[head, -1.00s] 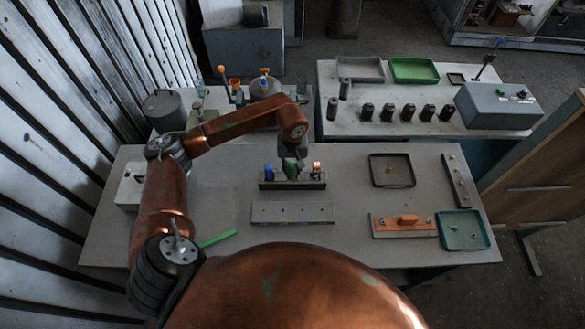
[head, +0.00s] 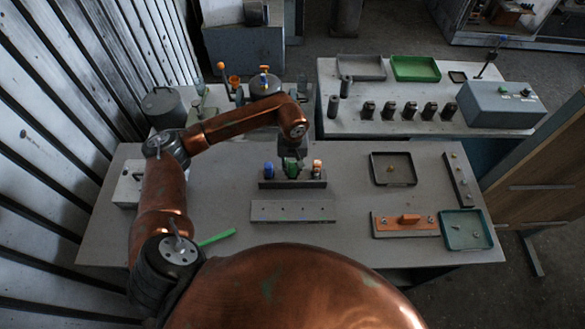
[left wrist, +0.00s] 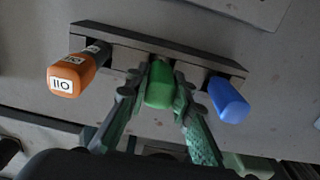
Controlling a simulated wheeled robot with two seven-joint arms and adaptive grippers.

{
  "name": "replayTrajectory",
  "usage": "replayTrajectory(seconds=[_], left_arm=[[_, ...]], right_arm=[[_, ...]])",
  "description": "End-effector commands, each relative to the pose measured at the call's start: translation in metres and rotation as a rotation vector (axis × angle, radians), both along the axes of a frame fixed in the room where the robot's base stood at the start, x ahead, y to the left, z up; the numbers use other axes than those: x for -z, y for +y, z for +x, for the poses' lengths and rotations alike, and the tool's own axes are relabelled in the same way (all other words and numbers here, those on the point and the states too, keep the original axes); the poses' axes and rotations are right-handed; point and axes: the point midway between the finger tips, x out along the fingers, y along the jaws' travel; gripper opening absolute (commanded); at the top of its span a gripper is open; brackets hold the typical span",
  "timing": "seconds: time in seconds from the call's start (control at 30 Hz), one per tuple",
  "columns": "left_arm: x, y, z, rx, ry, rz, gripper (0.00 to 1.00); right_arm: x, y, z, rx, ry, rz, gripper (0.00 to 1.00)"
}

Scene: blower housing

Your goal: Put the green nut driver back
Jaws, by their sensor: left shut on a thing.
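The green nut driver (head: 292,171) stands in the middle place of a dark rack (head: 312,184), between a blue-handled driver (head: 269,170) and an orange-handled driver (head: 317,168). My left gripper (head: 291,160) comes down from above and is shut on the green handle. The left wrist view shows the green handle (left wrist: 160,84) between the two fingers (left wrist: 158,110), with the orange handle (left wrist: 72,76) and blue handle (left wrist: 229,100) on either side, apart from the fingers. The driver's lower end is hidden by the rack. My right gripper is not in view.
A grey strip (head: 292,211) with small holes lies in front of the rack. A dark square tray (head: 393,168), an orange block on a plate (head: 405,224) and a teal tray (head: 466,230) are at the right. A green stick (head: 216,238) lies at front left.

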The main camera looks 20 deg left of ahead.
Motion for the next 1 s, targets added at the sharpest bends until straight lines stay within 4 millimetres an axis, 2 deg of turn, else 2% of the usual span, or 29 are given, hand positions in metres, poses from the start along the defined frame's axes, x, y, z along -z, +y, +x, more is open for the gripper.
replayTrajectory(seconds=[0.13, 0.4, 0.43, 0.7, 0.9, 1.0], left_arm=[[0.0014, 0.0000, 0.0003, 0.000, 0.000, 0.000, 0.00], [0.0001, -0.0002, 0.0001, 0.000, 0.000, 0.000, 0.00], [0.0001, -0.0002, 0.0001, 0.000, 0.000, 0.000, 0.22], [0.0004, -0.0001, 0.0000, 0.000, 0.000, 0.000, 0.41], [0.0005, -0.0001, 0.0000, 0.000, 0.000, 0.000, 0.41], [0.0007, -0.0001, -0.0002, 0.000, 0.000, 0.000, 0.48]], right_arm=[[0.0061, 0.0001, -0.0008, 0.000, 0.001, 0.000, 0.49], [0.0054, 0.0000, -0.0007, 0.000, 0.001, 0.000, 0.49], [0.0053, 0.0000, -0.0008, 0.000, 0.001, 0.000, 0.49], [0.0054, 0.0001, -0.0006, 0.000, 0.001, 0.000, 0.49], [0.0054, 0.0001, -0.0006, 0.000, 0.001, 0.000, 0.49], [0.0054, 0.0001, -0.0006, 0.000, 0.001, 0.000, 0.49]])
